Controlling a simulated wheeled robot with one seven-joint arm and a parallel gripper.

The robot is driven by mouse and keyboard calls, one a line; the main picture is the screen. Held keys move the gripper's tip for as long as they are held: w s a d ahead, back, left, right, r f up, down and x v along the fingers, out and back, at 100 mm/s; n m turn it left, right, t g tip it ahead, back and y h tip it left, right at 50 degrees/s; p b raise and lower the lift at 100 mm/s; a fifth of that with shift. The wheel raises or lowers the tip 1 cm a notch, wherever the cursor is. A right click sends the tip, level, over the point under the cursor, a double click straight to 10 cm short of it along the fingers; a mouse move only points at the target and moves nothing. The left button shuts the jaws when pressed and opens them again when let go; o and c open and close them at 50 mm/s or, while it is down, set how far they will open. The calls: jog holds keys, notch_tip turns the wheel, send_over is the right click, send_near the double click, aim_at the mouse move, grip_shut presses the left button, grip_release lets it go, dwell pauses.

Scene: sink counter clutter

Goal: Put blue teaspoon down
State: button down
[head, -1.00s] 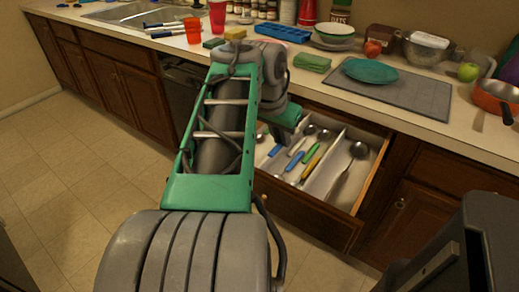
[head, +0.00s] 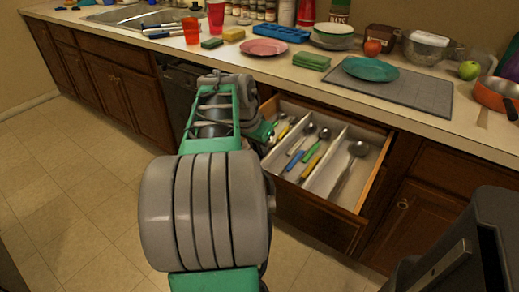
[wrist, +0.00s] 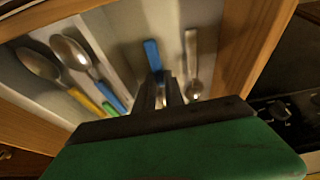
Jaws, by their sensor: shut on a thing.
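My gripper (wrist: 164,92) is shut on the blue teaspoon (wrist: 153,55). Its blue handle sticks out past the fingertips in the wrist view, and its lower part is hidden by the fingers. The gripper is low over the end compartment of the open drawer (wrist: 240,45), beside a white divider (wrist: 108,45). I cannot tell whether the teaspoon touches the drawer floor. In the head view my arm reaches to the left side of the drawer (head: 318,212) and the fingertips are hidden.
A silver-handled utensil (wrist: 191,48) lies close beside the held teaspoon. The counter above holds a pink plate (head: 264,47) and a teal plate (head: 370,69).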

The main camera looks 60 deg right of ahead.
jog(key=shift+f, duration=0.25)
jog(key=c, duration=1.4)
grip_release()
jog(key=shift+r, duration=0.1)
jog(key=shift+c, duration=0.2)
jog(key=shift+r, duration=0.3)
jog(key=p+v, duration=0.3)
jog(key=v, duration=0.8)
jog(key=shift+a+r+p, duration=0.25)
jog(key=shift+r+p, duration=0.05)
jog(key=shift+r, duration=0.05)
